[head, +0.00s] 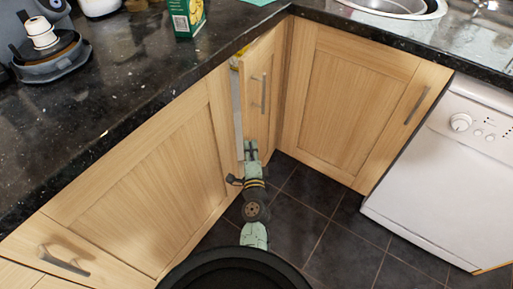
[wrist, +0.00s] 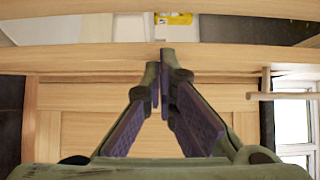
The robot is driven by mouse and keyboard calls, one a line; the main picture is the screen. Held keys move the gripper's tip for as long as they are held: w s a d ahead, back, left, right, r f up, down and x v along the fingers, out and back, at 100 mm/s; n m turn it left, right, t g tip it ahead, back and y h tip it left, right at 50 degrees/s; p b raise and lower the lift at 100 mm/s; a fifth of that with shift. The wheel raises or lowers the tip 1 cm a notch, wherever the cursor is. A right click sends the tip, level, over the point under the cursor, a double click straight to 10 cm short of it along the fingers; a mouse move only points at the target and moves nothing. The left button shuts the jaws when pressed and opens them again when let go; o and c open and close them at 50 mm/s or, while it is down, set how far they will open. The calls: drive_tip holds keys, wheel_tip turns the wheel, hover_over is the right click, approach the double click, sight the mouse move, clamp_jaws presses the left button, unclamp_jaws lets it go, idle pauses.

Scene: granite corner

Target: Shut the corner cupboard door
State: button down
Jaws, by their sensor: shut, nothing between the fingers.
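The corner cupboard door (head: 258,112) is a narrow light-wood panel between the left and right cupboards in the head view. It stands ajar, with a gap along its left edge showing a pale interior. Its metal handle (head: 264,92) is on its face. In the wrist view the door (wrist: 85,125) fills the area behind the fingers, its edge running across the picture, with the open gap above. My gripper (head: 251,147) is shut and empty, low by the door's left edge. In the wrist view its fingertips (wrist: 164,55) overlap that edge; I cannot tell whether they touch.
A yellow item (head: 235,62) shows inside the gap. A closed cupboard (head: 150,175) is on the left, another (head: 345,95) on the right, beside a white dishwasher (head: 450,165). The dark countertop (head: 120,90) overhangs the doors. The tiled floor (head: 315,205) is clear.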

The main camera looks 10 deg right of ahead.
sight(244, 120)
drive_tip(key=shift+w+a, duration=0.5)
drive_tip(key=shift+a, duration=0.35)
drive_tip(key=shift+r, duration=0.1)
wheel_tip(244, 120, up, 10)
drive_tip(key=shift+f, duration=0.1)
idle(0.4)
